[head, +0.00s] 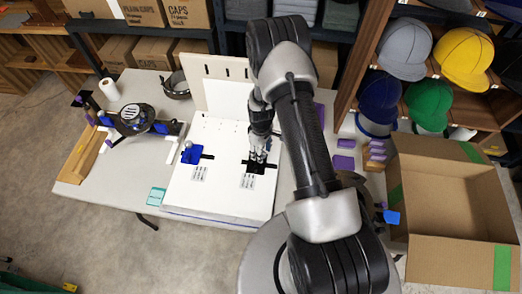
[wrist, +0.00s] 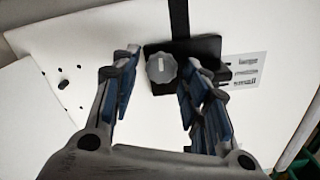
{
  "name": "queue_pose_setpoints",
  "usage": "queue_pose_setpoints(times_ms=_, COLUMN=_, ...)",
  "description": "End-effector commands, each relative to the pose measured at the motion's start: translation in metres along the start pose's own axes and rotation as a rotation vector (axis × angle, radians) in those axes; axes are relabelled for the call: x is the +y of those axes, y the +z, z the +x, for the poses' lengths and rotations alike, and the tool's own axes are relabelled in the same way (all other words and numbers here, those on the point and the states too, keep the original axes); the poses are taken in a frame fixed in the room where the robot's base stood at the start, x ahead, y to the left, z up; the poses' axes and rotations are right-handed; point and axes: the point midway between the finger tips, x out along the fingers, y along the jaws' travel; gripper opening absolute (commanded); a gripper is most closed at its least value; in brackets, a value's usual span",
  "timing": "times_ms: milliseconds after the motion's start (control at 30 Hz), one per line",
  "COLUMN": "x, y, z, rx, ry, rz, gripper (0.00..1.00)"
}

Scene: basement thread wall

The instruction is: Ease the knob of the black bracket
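The black bracket (wrist: 205,50) is on the white board (head: 222,140), with a dark strap running from it. Its grey, lobed knob (wrist: 161,68) has a pale line across its face. In the wrist view my gripper (wrist: 162,62) is open, with one finger on each side of the knob and gaps between. I cannot tell how far above the knob the fingertips are. In the head view my gripper (head: 259,150) is over the black bracket (head: 253,168) and partly hides it; the knob is hard to make out there.
A blue bracket (head: 190,155) with a grey knob is left on the same board. A white upright panel (head: 228,98) stands behind. A dark round device (head: 135,118) is on the table's left. An open cardboard box (head: 402,222) and a cap shelf (head: 400,85) are on the right.

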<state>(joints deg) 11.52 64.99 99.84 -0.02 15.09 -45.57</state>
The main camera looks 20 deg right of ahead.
Motion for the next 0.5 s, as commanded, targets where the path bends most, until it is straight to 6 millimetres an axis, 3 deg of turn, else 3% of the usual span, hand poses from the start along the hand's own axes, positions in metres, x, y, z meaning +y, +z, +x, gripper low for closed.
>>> queue_pose_setpoints(times_ms=367, x=-0.0007, y=0.0005, z=-0.0002, rx=-0.001, ry=-0.002, rz=0.001, gripper=0.48)
queue_pose_setpoints(times_ms=500, x=0.0001, y=-0.0004, z=-0.0094, rx=0.0, ry=0.0, rz=0.001, gripper=0.48)
